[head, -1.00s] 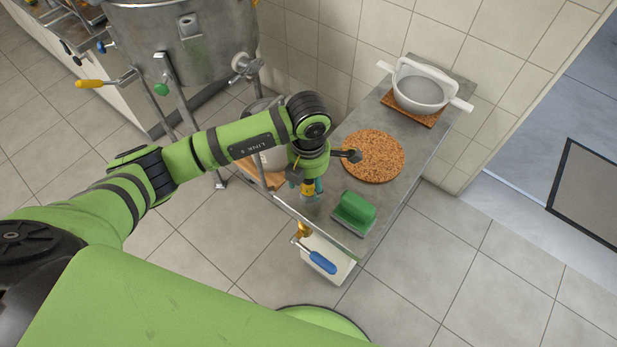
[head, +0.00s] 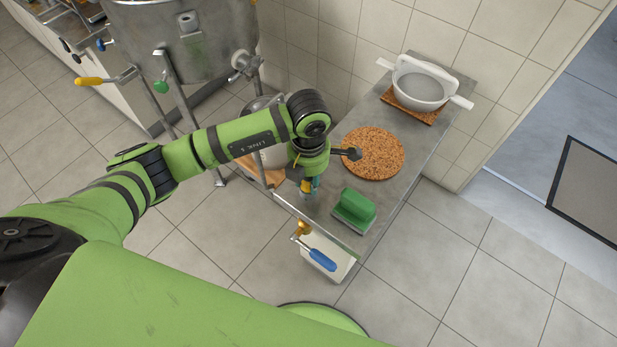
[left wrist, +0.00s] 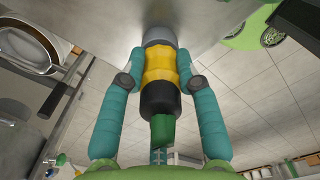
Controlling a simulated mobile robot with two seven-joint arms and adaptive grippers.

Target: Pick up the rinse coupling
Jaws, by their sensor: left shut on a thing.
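The rinse coupling (left wrist: 161,72) shows in the left wrist view as a short cylinder with a grey end, a yellow ribbed middle and a black collar. A green piece sits at its near end. The teal fingers of my left gripper (left wrist: 160,84) are on either side of it and shut on it. In the head view my left gripper (head: 309,187) points down over the near left part of the steel table, and mostly hides the coupling. I cannot tell whether the coupling touches the tabletop. My right gripper is in neither view.
A blue-handled valve (head: 322,260) is at the front edge. A steel kettle (head: 180,45) stands left.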

